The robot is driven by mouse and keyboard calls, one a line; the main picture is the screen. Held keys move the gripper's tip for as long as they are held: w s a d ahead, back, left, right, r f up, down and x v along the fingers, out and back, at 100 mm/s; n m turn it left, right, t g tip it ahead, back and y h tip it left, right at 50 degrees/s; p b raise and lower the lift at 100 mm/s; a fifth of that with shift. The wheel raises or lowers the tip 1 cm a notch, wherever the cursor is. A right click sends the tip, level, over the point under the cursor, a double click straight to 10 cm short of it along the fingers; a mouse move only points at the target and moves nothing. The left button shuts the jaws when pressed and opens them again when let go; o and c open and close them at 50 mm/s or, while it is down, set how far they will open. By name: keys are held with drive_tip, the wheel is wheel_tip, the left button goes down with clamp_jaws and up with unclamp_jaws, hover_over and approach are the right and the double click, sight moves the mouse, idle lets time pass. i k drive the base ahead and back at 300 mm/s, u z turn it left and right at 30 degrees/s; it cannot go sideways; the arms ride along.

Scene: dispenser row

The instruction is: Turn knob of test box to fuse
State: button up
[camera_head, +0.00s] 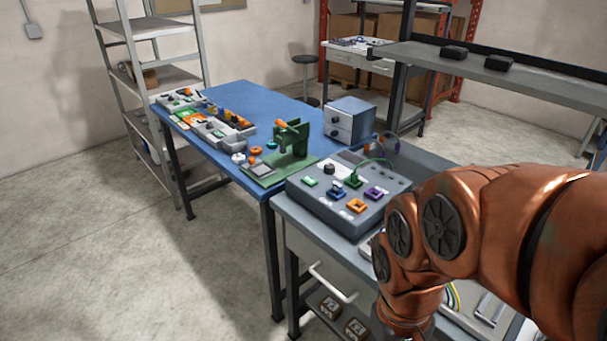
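The test box (322,203) is a grey sloped box on the near grey bench, right of the image centre. A small round black knob (329,169) stands near the back of its top. Which setting it points at is too small to read. Green, blue, orange and purple square sockets sit on the top, and a green lead arches up from a green plug (354,181). My orange arm fills the lower right and bends down to the right of the box. My gripper is not visible, so its fingers and anything in them are hidden.
The floor at left is clear.

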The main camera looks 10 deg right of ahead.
sight(329, 169)
drive_tip(key=u, duration=0.2)
drive_tip(key=k, duration=0.35)
drive_tip(key=u, duration=1.1)
drive_tip(key=i, duration=0.65)
drive_tip(key=z, duration=0.6)
drive_tip(key=i, duration=0.6)
drive_tip(key=z, duration=0.7)
